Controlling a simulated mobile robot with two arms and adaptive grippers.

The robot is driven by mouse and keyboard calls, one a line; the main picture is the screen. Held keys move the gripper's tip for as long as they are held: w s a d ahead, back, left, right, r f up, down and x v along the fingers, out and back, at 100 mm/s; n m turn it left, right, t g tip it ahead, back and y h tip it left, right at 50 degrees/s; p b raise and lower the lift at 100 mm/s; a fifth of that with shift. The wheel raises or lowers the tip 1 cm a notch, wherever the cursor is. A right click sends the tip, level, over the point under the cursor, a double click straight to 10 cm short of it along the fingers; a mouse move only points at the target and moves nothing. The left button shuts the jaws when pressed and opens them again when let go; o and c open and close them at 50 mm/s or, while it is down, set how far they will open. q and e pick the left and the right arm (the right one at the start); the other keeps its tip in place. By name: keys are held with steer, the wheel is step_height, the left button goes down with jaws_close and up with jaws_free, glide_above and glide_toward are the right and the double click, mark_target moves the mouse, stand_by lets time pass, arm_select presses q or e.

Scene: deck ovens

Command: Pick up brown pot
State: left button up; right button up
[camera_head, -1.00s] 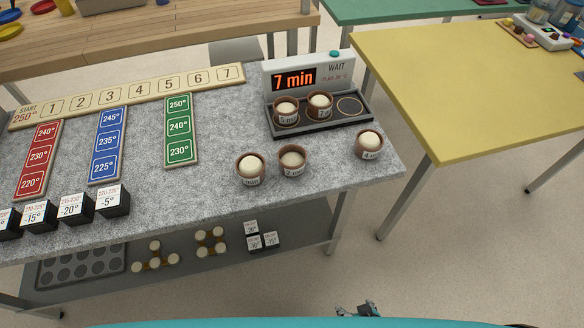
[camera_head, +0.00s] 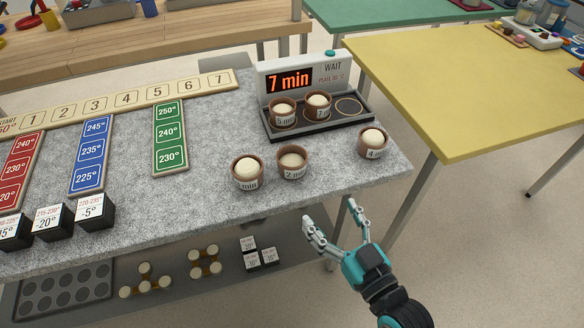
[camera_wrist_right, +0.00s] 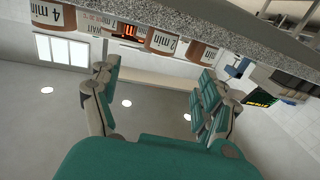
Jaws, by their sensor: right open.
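Several brown pots with pale domed tops and minute labels are in the head view. Three stand on the grey speckled table (camera_head: 220,120): a "4 min" pot (camera_head: 373,150) near its right end, a "2 min" pot (camera_head: 292,171) nearer the middle, and another pot (camera_head: 247,181) left of that. Two more, a left pot (camera_head: 283,118) and a right pot (camera_head: 317,111), sit in the timer's dark tray (camera_head: 350,124). My right gripper (camera_head: 332,214) is open and empty in front of the table edge; it also shows in the wrist view (camera_wrist_right: 155,76). My left gripper is not in view.
The timer (camera_head: 290,80) reads 7 min behind the pots. Coloured temperature strips and black-and-white cubes (camera_head: 95,212) lie to the left. A lower shelf (camera_head: 215,285) is under the table. A yellow table (camera_head: 450,90) stands to the right.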

steer(key=p, duration=0.1)
glide_toward(291, 155)
steer(key=x, duration=0.4)
steer(key=shift+w+f, duration=0.15)
steer(key=shift+f, duration=0.1)
steer(key=shift+x, duration=2.9)
steer(key=shift+r, duration=0.15)
steer(key=c, duration=1)
steer(key=shift+c, duration=0.4)
steer(key=shift+r, duration=0.15)
